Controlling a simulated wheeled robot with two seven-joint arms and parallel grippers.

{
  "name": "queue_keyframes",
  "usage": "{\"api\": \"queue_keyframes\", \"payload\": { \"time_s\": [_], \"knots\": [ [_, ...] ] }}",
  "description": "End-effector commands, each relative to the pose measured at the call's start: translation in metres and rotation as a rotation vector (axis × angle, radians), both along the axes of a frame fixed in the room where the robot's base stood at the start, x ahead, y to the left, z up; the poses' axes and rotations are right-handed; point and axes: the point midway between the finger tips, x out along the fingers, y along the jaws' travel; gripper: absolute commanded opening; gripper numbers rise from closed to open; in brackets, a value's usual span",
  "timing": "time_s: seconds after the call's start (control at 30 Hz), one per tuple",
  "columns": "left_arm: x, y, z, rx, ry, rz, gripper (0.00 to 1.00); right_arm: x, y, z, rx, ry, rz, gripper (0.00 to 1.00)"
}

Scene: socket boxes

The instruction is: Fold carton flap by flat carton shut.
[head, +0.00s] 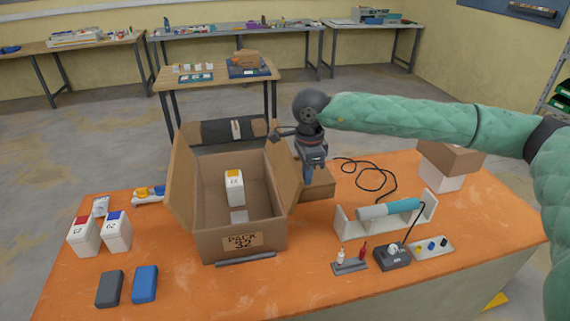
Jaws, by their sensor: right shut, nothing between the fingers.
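The carton (212,243), labelled PACK 32, stands open at the middle of the orange table. Its left flap (183,180) and right flap (284,172) stand up and lean outward. Inside is a white box with a yellow top (234,187), and a paler piece lies in front of it. My right gripper (308,179) points down, shut and empty, just right of the right flap; whether it touches the flap I cannot tell. My left gripper is not in view.
A low brown box (318,186) sits behind the gripper. White boxes (84,237) and blue and dark blocks (145,284) lie left. A teal cylinder on a stand (388,209), a cable, a switch box (392,256) and a brown-and-white box (443,178) are right. A dark bar (246,259) lies in front.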

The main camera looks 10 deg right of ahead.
Motion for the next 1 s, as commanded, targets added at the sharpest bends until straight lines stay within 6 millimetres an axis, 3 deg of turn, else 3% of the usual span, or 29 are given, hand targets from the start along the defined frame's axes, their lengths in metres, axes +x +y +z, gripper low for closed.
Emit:
{"api": "queue_keyframes", "payload": {
  "time_s": [0.9, 1.0],
  "knots": [
    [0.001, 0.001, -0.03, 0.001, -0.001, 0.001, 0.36, -0.003, 0.088, 0.013, 0.0, 0.0, 0.001, 0.0],
    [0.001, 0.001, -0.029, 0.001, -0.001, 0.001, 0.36, -0.003, 0.09, 0.015, 0.0, 0.001, -0.001, 0.0]
  ]
}}
